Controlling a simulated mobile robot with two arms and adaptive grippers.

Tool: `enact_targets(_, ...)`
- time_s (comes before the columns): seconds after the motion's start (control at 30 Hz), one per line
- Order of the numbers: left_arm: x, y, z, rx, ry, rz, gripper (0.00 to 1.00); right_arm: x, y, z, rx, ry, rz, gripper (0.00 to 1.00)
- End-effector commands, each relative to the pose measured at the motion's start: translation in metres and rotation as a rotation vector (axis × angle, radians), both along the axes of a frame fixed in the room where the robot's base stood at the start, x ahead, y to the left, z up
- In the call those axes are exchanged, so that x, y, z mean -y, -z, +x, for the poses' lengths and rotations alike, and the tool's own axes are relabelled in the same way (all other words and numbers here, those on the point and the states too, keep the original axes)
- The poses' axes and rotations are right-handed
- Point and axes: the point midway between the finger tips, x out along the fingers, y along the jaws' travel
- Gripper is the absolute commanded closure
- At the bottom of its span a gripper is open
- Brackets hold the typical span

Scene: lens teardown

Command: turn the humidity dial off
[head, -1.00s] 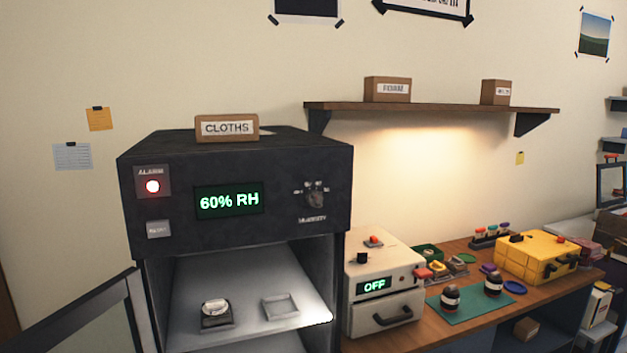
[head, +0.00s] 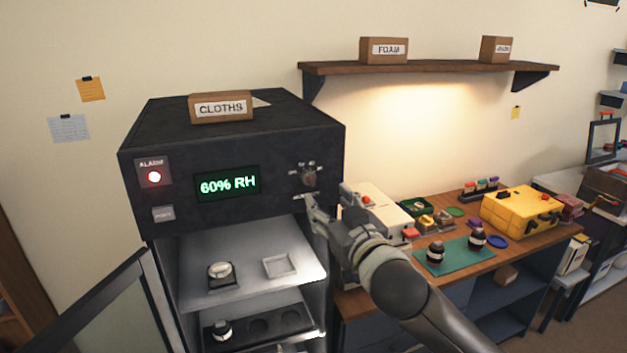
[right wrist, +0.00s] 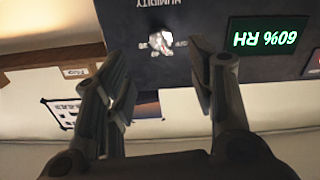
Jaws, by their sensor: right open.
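The humidity dial (head: 308,175) is a small knob at the right of the dark cabinet's front panel. The cabinet's green display (head: 227,184) reads 60% RH, and a red alarm light (head: 154,177) glows at the panel's left. My right gripper (head: 325,195) is open and empty, just below and right of the dial, with its fingers toward the panel. In the right wrist view the picture is upside down; the dial (right wrist: 161,42) lies ahead, between and beyond the open fingers (right wrist: 160,75), apart from them. The dial's exact setting is too small to read. My left gripper is not in view.
The cabinet's glass door (head: 105,310) stands open at the lower left. A box marked CLOTHS (head: 221,107) sits on the cabinet top. A wooden bench (head: 455,279) at the right holds a yellow case (head: 521,212) and a green mat (head: 455,257). A wall shelf (head: 430,67) hangs above.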

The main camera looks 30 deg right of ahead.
Motion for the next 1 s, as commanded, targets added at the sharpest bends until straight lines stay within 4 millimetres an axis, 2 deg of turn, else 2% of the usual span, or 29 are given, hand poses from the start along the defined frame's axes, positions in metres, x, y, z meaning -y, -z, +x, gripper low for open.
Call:
enact_targets(0.3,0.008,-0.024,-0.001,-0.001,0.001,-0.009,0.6,0.014,-0.004,0.054,-0.002,0.001,0.0,0.49)
enact_targets(0.5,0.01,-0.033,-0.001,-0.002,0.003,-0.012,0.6,0.019,-0.003,0.078,0.0,0.001,0.0,0.49)
enact_targets(0.7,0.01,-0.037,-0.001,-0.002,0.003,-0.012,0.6,0.021,0.0,0.089,0.0,0.0,0.001,0.49)
enact_targets(1.0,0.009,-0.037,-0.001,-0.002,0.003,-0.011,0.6,0.022,0.001,0.09,0.0,0.0,0.0,0.49)
